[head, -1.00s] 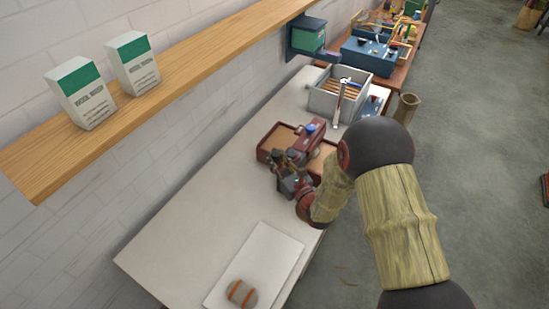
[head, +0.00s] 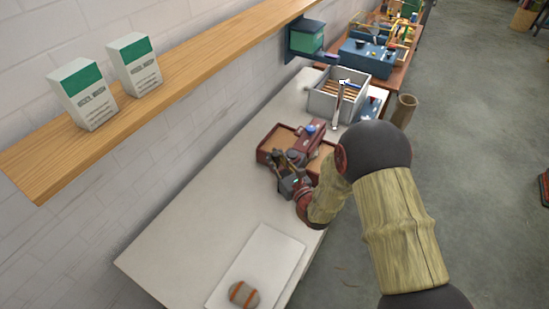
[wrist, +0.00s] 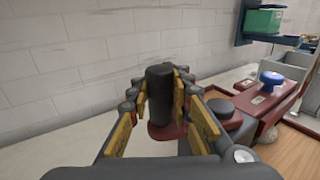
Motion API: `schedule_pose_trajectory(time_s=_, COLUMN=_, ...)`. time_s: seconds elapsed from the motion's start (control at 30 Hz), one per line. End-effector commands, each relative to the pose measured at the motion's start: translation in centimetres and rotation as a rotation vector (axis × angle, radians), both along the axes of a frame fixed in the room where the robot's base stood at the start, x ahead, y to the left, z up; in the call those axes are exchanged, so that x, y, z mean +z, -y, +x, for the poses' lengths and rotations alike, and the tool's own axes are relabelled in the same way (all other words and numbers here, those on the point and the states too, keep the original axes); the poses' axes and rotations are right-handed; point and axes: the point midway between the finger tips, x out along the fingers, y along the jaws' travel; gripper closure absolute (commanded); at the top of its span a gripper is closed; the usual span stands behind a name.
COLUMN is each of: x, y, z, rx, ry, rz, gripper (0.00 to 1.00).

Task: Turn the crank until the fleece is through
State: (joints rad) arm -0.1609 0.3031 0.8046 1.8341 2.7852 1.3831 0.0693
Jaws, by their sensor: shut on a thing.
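The red machine (head: 306,141) with a blue knob stands on the bench, over a shallow tray with a tan floor (head: 278,138). In the wrist view the dark upright crank handle (wrist: 160,92) stands on a red crank arm (wrist: 166,131). My gripper (head: 284,164) is shut on this handle, with its yellow-padded fingers on both sides of it in the wrist view (wrist: 162,98). A small pale piece (wrist: 268,134) shows below the machine's red body; I cannot tell whether it is fleece. My gripper and arm hide part of the machine in the head view.
A white board (head: 262,262) with a brown banded skein (head: 243,294) lies at the bench's near end. A grey crate (head: 322,103) stands beyond the machine. A wooden shelf (head: 190,80) with two boxes hangs on the wall. The bench's middle is bare.

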Motion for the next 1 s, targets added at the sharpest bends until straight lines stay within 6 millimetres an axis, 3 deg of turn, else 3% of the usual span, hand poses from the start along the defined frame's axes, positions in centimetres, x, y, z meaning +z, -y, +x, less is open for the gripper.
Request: schedule_pose_trajectory(time_s=1.0, x=0.03, y=-0.28, z=0.56, rx=-0.013, ry=0.001, rz=0.000, gripper=1.00)
